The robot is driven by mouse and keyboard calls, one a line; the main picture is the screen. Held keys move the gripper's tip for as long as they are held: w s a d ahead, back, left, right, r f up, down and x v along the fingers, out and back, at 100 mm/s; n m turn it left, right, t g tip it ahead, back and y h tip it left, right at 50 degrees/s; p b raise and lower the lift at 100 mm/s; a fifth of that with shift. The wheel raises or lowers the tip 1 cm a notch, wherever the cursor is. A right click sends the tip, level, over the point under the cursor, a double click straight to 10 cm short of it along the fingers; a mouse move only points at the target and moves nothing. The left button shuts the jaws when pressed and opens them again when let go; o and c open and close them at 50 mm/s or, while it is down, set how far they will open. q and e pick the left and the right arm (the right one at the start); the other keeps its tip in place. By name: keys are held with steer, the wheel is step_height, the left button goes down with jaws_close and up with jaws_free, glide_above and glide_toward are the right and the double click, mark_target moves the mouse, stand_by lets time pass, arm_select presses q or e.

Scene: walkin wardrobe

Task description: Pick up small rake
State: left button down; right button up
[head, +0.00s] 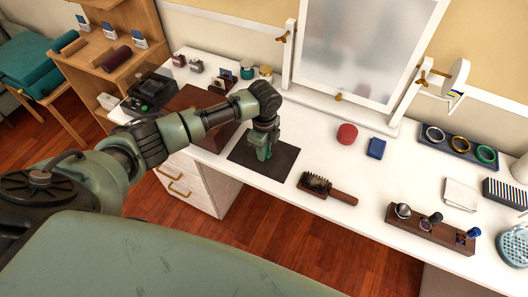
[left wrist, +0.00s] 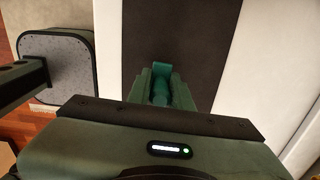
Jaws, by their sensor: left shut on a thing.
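My left gripper (head: 264,156) reaches down over a dark flat mat (head: 283,160) on the white dresser top. It also shows in the left wrist view, its fingers pointing at the dark mat (left wrist: 182,30). The fingers are shut on a small teal-green piece, the small rake (left wrist: 161,72), of which only a short part shows. Its tines cannot be made out, and I cannot tell whether it still touches the mat. My right gripper is in neither view.
A brown hairbrush (head: 328,188) lies right of the mat, and a brown wooden box (head: 213,137) stands close on its left. A red round box (head: 346,134), a blue box (head: 376,148) and a mirror (head: 367,40) are behind. A wooden holder (head: 432,229) stands farther right.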

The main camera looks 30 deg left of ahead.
arm_select(q)
step_height(320, 180, up, 19)
steer(key=b, duration=0.2)
steer(key=c, duration=2)
jaws_free()
steer(key=shift+f, duration=0.1)
jaws_close()
steer(key=s+d+r+n, duration=0.1)
steer(key=s+d+n, duration=0.1)
steer(key=s+n, duration=0.6)
steer(key=s+d+r+n, duration=0.1)
steer(key=s+d+n, duration=0.2)
steer(key=s+n, duration=0.4)
steer(key=n, duration=0.3)
steer(key=shift+s+r+n, duration=0.2)
steer(key=shift+s+n, duration=0.1)
steer(key=shift+s, duration=0.05)
